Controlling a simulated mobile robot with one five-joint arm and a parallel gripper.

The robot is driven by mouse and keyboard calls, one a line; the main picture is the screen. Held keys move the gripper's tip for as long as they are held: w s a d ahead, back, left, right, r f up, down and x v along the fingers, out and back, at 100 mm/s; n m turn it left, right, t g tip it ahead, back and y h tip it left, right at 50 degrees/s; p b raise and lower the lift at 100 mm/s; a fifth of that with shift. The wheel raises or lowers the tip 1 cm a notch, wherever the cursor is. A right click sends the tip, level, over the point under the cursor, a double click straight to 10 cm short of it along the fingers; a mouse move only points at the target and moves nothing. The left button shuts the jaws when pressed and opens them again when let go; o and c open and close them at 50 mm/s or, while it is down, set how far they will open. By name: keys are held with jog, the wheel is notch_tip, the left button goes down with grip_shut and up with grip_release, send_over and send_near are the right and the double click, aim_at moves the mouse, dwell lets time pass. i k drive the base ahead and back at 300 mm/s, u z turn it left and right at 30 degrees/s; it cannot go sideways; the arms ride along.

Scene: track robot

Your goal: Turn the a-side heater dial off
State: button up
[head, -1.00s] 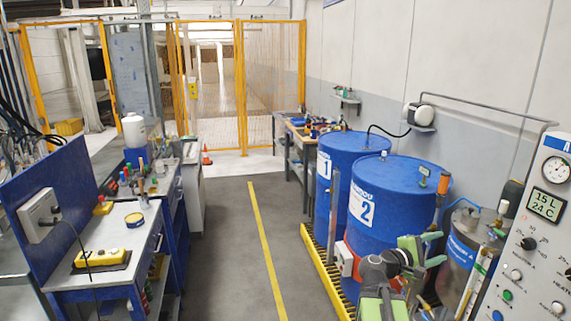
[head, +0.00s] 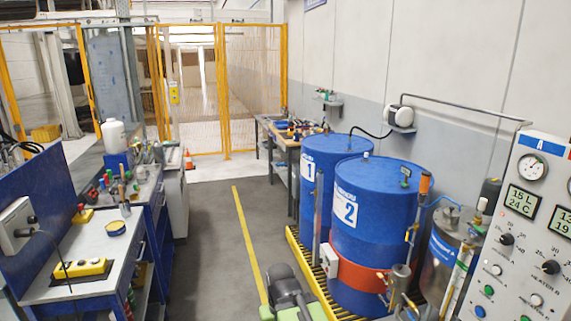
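The control panel (head: 519,275), a light upright board with a blue "A" plate on top, stands at the right edge of the head view and is cut off there. Two black dials show on it. The left dial (head: 506,239) sits under the display reading "15 L 24 C" and looks like the a-side heater dial. The right dial (head: 551,267) has a small label that seems to read heater B. Where either dial points is too small to tell. My arm shows only as dark and green parts at the bottom middle, well left of the panel. I see no gripper fingers.
Blue drums 1 (head: 327,180) and 2 (head: 377,230) stand on a yellow grating, left of the panel. A metal tank (head: 446,265) with pipes stands between them and the panel. A workbench (head: 85,262) is at left. The floor aisle (head: 213,245) between is clear.

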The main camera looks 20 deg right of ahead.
aim_at(506, 239)
jog(key=z, duration=1.85)
